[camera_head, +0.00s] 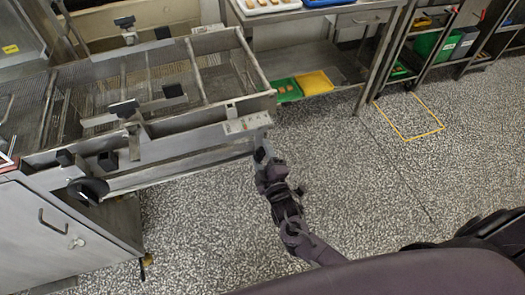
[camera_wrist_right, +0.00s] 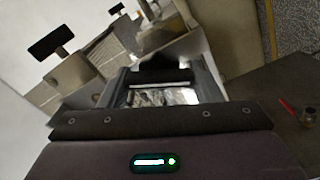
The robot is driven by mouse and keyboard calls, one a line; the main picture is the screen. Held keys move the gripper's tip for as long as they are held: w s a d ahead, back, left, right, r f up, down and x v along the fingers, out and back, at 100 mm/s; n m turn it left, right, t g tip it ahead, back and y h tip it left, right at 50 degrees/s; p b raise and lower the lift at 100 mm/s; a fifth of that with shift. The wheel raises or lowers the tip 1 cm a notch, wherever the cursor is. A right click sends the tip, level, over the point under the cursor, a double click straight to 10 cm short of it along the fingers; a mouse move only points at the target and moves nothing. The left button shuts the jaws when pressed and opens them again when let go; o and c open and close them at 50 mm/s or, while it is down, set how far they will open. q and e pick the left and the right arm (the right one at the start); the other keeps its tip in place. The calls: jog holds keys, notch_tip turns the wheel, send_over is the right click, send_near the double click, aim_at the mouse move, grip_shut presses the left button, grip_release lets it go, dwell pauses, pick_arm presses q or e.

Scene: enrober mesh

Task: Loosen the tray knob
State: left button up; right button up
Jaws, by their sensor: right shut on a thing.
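The steel enrober (camera_head: 60,158) with its wire mesh belt (camera_head: 100,92) fills the left of the head view. My right gripper (camera_head: 260,148) is at the near right corner of its frame, just below the pale end plate (camera_head: 246,124). In the right wrist view my gripper (camera_wrist_right: 165,82) is shut on a dark piece (camera_wrist_right: 165,72), which I take to be the tray knob. The fingers hide most of it, and in the head view my gripper and the frame hide it. My left gripper is not in view.
A black handwheel (camera_head: 88,190) and dark block knobs (camera_head: 107,160) sit on the enrober's near side. T-handles (camera_head: 124,108) stand above the belt. A steel table (camera_head: 318,14) with a lower shelf holding green and yellow trays (camera_head: 314,82) stands behind.

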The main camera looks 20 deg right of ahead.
jog(key=n+p, duration=0.1)
jog(key=n, duration=0.3)
jog(key=shift+n+p, duration=0.4)
jog(key=shift+f, duration=0.15)
jog(key=o, duration=1)
jog(key=shift+c, duration=0.2)
jog(key=s, duration=0.7)
jog(key=shift+s, duration=0.4)
jog(key=shift+d, duration=0.1)
